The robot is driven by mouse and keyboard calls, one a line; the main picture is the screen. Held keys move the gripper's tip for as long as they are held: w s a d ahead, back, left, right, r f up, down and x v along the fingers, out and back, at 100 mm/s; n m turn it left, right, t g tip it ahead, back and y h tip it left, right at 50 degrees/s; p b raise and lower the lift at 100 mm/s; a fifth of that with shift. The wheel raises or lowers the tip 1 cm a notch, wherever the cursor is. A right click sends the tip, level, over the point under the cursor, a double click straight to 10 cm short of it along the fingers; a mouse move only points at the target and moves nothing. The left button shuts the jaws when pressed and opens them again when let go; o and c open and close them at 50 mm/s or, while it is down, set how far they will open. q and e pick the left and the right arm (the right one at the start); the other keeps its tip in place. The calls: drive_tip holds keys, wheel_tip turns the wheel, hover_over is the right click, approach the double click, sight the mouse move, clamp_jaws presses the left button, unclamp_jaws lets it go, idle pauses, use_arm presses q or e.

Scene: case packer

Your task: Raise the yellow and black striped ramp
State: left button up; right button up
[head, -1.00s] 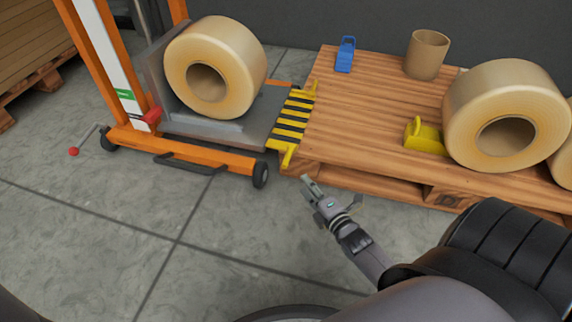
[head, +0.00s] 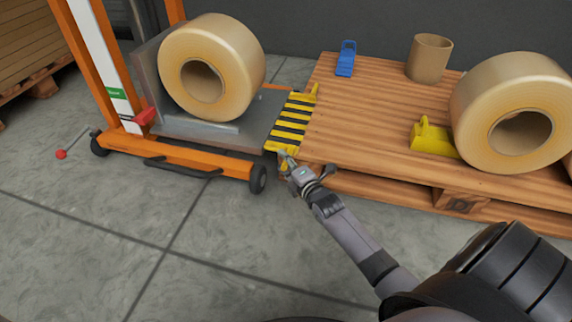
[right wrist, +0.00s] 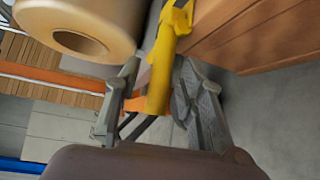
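The yellow and black striped ramp (head: 291,122) lies down, bridging the lift's grey platform (head: 220,135) and the wooden pallet (head: 370,120). My right gripper (head: 285,158) is at the ramp's near corner, by its yellow handle. In the right wrist view the yellow handle (right wrist: 160,85) stands between the two fingers of the right gripper (right wrist: 152,98). The fingers are apart, with gaps beside the handle, so the gripper looks open around it. The gripper hides much of the handle in the head view. My left gripper is not in view.
A large tape roll (head: 212,68) stands on the platform of the orange lift (head: 180,155). The floor in front is clear.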

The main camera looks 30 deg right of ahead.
drive_tip(key=shift+c, duration=0.2)
clamp_jaws()
idle(0.6)
